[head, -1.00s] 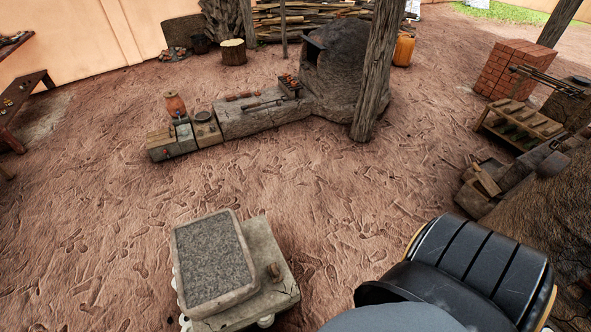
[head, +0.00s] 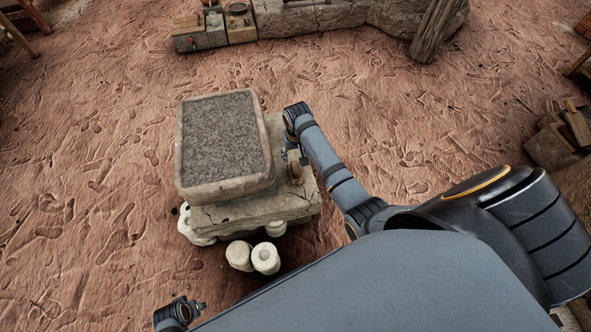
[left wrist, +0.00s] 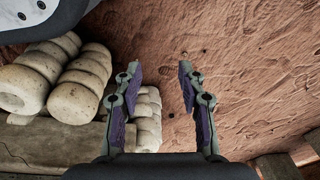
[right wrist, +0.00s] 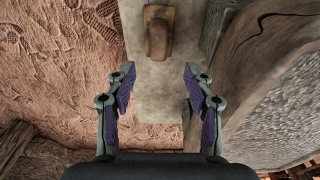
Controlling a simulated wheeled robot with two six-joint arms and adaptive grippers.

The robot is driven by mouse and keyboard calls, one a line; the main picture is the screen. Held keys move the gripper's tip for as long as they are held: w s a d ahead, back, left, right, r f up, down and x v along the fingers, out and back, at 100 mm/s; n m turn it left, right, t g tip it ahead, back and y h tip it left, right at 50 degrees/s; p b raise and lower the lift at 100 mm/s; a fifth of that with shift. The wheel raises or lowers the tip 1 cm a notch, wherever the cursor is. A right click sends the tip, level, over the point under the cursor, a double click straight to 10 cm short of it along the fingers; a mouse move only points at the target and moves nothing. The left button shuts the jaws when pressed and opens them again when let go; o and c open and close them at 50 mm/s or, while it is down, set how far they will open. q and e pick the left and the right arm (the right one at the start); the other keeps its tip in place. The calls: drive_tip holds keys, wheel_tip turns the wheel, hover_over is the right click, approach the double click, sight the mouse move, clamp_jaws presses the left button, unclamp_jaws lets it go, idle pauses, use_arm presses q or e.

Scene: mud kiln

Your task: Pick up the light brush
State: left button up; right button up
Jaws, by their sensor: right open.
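A small brown wooden piece, which looks like the brush (head: 296,171), is on the bare right strip of the stone block. In the right wrist view the brush (right wrist: 158,32) lies on grey stone, ahead of and between the fingertips, with a gap. My right gripper (right wrist: 159,75) is open and empty. In the head view the right gripper (head: 291,156) is right at the brush and hides part of it. My left gripper (left wrist: 160,72) is open and empty over bare ground beside pale rounded stacks; only its arm end shows low in the head view.
A raised grey gravel-topped tray (head: 226,187) fills most of the stone block (head: 250,211), close left of my right gripper. Pale rounded stacks (head: 265,258) stand at its front edge. A stone ledge (head: 320,22) lies at the back. The ground between is open.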

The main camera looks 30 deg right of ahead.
sight(295, 167)
drive_tip(key=f, duration=0.1)
drive_tip(key=f+b, duration=0.1)
drive_tip(key=f, duration=0.1)
drive_tip(key=f+b, duration=0.1)
drive_tip(key=f, duration=0.1)
drive_tip(key=shift+w+d, duration=0.1)
drive_tip(key=shift+w, duration=0.15)
drive_tip(key=shift+f, duration=0.1)
wheel_tip(295, 167, down, 5)
drive_tip(key=b, duration=0.2)
drive_tip(key=shift+w+d+b, duration=0.1)
drive_tip(key=shift+b, duration=0.25)
drive_tip(key=shift+f, duration=0.1)
use_arm(q)
drive_tip(key=w+d+r, duration=0.2)
drive_tip(key=d+r, duration=0.1)
drive_tip(key=r, duration=1.1)
drive_tip(key=shift+d+r+h, duration=0.15)
drive_tip(key=shift+d+h, duration=0.05)
drive_tip(key=shift+h, duration=0.2)
use_arm(e)
drive_tip(key=shift+c, duration=0.3)
clamp_jaws()
